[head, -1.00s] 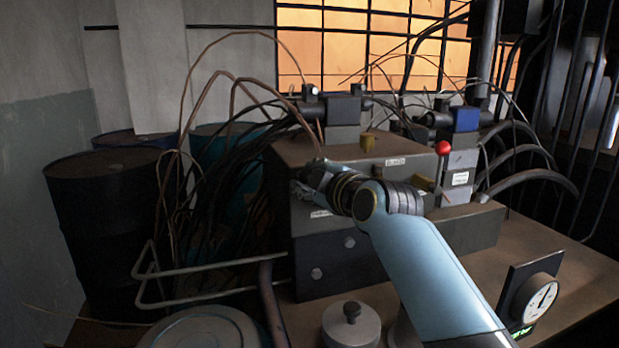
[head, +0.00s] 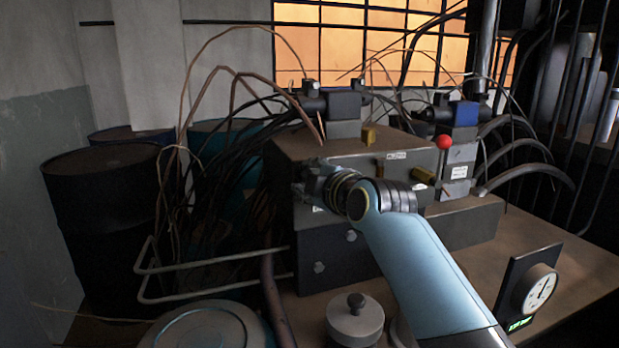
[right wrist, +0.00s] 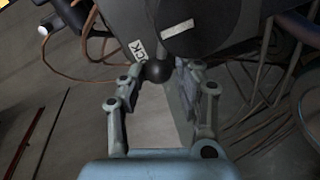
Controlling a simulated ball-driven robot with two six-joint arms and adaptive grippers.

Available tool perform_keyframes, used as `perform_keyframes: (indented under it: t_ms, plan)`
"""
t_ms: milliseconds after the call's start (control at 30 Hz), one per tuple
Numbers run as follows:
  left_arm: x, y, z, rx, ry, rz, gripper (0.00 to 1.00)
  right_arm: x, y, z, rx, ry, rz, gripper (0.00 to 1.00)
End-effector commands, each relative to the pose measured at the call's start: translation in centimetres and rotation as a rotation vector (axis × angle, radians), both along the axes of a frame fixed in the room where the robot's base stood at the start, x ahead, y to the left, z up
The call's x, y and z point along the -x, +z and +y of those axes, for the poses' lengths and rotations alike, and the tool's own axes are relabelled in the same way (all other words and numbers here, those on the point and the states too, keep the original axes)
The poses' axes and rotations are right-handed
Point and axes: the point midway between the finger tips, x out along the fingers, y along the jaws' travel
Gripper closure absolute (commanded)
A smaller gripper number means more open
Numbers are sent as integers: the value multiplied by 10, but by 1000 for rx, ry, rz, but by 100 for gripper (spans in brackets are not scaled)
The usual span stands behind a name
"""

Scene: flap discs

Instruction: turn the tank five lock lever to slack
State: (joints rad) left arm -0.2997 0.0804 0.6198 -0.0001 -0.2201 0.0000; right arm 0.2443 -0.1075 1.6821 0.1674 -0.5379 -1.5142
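In the right wrist view a dark round knob (right wrist: 157,70) stands on a lever at the edge of a dark round disc (right wrist: 198,22). A white label (right wrist: 137,50) beside it ends in "CK". My right gripper (right wrist: 159,84) is open, with one finger on each side of the knob; I cannot tell whether either finger touches it. In the head view my right gripper (head: 308,184) is at the left side of a grey-brown block (head: 300,148). The gripper and wrist hide that lever there. My left gripper is not in view.
A bent pipe rail (head: 210,264), a round-knobbed weight (head: 355,318) and a dial gauge (head: 540,289) are in front.

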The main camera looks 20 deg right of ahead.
Motion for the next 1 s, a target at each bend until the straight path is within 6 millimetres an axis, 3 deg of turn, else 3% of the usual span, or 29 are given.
perform_keyframes:
  t_ms: [33, 133, 467, 1000]
  plan:
    - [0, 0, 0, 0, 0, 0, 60, 0, -2, 0, -1, 1, 4, 60]
    - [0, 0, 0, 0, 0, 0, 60, 0, -1, 0, -1, 0, 2, 47]
    - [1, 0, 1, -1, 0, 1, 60, 5, 0, -1, -2, 0, 0, 47]
    - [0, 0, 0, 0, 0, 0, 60, 105, 17, -14, -1, 0, 1, 47]
